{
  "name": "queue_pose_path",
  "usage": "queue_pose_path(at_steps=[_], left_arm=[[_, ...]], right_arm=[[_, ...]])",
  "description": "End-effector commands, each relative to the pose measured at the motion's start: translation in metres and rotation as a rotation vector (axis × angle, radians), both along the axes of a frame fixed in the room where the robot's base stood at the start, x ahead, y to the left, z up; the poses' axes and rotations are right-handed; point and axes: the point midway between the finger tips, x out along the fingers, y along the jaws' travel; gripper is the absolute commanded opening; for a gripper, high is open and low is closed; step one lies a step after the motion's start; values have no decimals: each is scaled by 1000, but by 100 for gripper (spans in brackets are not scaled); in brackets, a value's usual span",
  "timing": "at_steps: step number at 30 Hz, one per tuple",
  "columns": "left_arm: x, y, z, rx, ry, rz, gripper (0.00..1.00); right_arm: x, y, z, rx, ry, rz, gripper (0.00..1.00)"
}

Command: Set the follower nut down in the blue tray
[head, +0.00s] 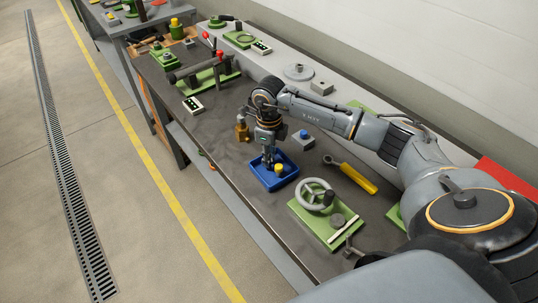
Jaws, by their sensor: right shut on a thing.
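The blue tray (290,181) lies on the dark bench top, left of the green plate with the handwheel. My right gripper (270,162) points down over the tray, its fingertips low inside the tray's outline. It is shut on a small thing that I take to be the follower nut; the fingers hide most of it. A small yellow piece (278,168) shows right beside the fingertips; I cannot tell whether it is part of the held nut or whether it touches the tray floor.
A green plate with a handwheel (318,194) stands right of the tray. A yellow-handled wrench (352,176) and a grey block with a blue knob (304,139) lie behind. A brass-coloured piece (242,128) shows left of my wrist. Bench front near the tray is clear.

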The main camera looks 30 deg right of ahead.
Motion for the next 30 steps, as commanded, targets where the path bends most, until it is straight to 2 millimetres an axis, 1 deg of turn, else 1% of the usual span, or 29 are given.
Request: queue_pose_path(at_steps=[20, 21, 24, 30], left_arm=[[0, 0, -11, 0, 0, 0, 40], [0, 0, -9, 0, 0, 0, 40], [0, 0, -9, 0, 0, 0, 40], [0, 0, -9, 0, 1, 1, 40]], right_arm=[[0, 0, -13, 0, 0, 0, 0], [0, 0, -11, 0, 0, 0, 26], [0, 0, -11, 0, 0, 0, 44], [0, 0, -11, 0, 0, 0, 44]])
